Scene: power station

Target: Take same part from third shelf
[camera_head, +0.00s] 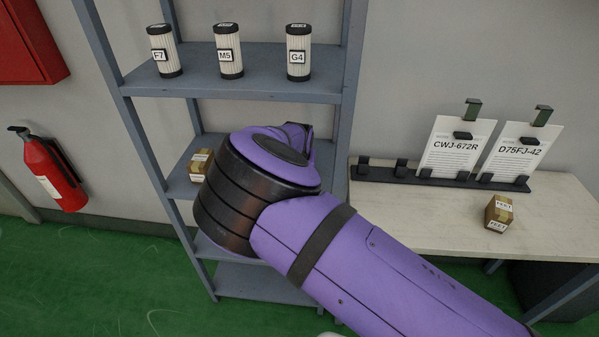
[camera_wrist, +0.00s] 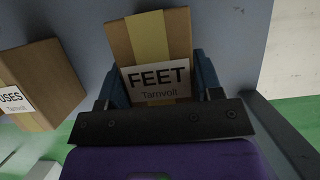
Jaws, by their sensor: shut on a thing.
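In the head view my arm hides the gripper and the held box. A small labelled box (camera_head: 200,165) is visible on the grey-blue shelf rack (camera_head: 177,190), left of my wrist. Another small labelled box (camera_head: 499,213) stands on the table.
Filters F7 (camera_head: 163,52), M5 (camera_head: 228,52) and G4 (camera_head: 298,52) stand on the shelf above. The table (camera_head: 440,225) at right carries a black rail with cards CWJ-672R (camera_head: 455,148) and D75FJ-42 (camera_head: 517,152). A fire extinguisher (camera_head: 52,172) hangs at left. Rack posts flank my arm.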

